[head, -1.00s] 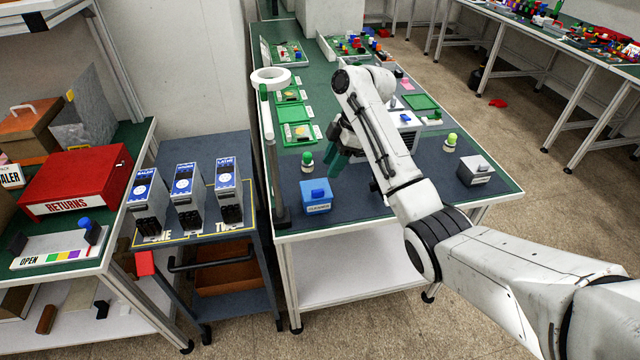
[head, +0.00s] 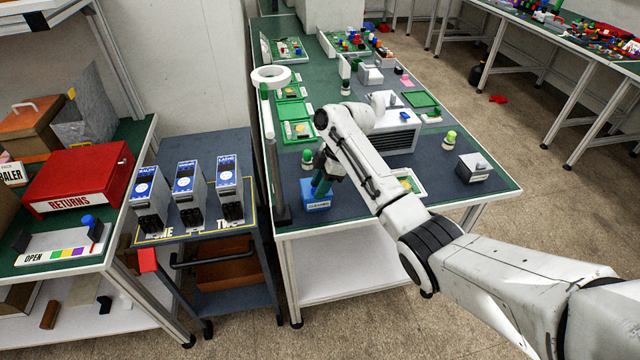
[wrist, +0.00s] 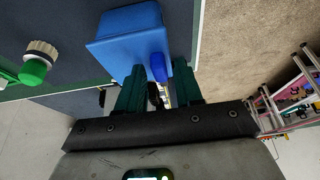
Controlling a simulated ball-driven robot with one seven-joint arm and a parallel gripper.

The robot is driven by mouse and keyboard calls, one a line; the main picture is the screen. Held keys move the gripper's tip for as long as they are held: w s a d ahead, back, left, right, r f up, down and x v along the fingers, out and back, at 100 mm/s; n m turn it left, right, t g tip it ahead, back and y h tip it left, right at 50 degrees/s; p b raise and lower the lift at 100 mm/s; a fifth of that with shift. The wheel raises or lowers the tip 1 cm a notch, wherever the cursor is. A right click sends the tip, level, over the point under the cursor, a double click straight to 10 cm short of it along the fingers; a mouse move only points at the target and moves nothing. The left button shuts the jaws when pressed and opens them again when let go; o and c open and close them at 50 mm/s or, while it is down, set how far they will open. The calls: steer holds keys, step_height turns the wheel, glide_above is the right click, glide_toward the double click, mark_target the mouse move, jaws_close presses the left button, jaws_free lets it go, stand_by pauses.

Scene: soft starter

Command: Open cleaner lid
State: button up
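The cleaner box (head: 312,196) is blue, with a "CLEANER" label on its front, and stands on the dark mat at the near left of the middle bench. In the wrist view the blue box (wrist: 118,38) fills the upper middle, and its rounded blue knob (wrist: 183,70) shows by the right fingertip. My gripper (head: 322,180) is directly over the box in the head view, hiding the knob and part of the lid. In the wrist view my gripper (wrist: 160,75) has its green fingers apart. Whether a finger touches the knob I cannot tell.
A green-capped bottle (head: 308,158) stands just behind the box and also shows in the wrist view (wrist: 36,66). A dark post (head: 281,185) rises left of the box. A grey box (head: 476,168) stands at the right. The front bench edge is close.

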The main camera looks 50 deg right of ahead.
jaws_close()
